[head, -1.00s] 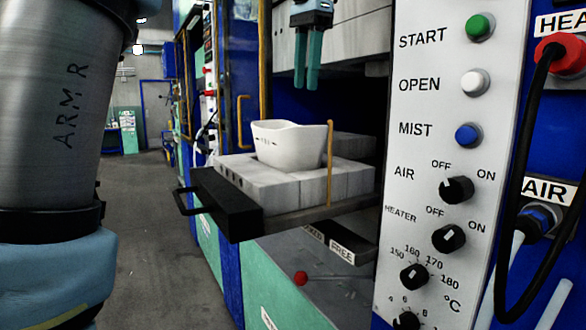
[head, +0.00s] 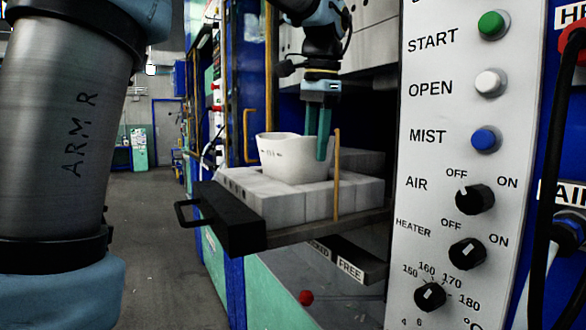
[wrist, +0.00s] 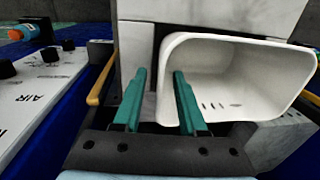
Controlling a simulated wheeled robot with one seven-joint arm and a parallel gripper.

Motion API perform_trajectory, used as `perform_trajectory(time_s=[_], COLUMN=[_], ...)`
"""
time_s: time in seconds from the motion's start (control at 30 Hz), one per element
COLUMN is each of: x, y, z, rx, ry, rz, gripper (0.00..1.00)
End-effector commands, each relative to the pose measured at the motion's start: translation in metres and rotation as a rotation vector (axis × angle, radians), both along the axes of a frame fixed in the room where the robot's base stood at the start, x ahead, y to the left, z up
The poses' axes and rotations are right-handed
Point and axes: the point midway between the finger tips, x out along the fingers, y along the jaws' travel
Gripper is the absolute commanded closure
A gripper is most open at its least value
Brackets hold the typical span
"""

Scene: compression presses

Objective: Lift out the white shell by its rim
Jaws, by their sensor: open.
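The white shell (head: 285,158) sits upright on the grey block mould of the pulled-out press drawer. It also shows in the wrist view (wrist: 235,75), where I look into its open mouth. My gripper (head: 318,147) points down at the shell's right end, its green fingers at rim height. In the wrist view my gripper (wrist: 160,72) is open. Its left finger is outside the shell and its right finger overlaps the inside. The shell's near wall lies between them. I cannot tell whether either finger touches the wall.
The mould (head: 285,206) rests on a drawer with a black front and handle (head: 228,219). A thin tan upright bar (head: 337,175) stands close to the right of my fingers. The control panel (head: 450,200) is at the right. Open floor (head: 150,250) lies at the left.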

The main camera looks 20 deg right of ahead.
Motion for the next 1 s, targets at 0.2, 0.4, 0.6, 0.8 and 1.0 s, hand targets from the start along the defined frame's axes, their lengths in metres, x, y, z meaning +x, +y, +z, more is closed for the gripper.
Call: perform_trajectory(time_s=[0.2,0.4,0.6,0.8,1.0], x=[0.003,0.003,0.003,0.003,0.003], y=[0.001,0.001,0.001,0.001,0.001], z=[-0.02,-0.021,-0.021,-0.021,-0.021], rx=[0.0,-0.001,-0.001,-0.001,-0.001], ry=[0.0,-0.001,-0.001,-0.001,-0.001], rz=[0.001,0.0,0.0,0.0,0.0], gripper=[0.59,0.59,0.79,1.0,1.0])
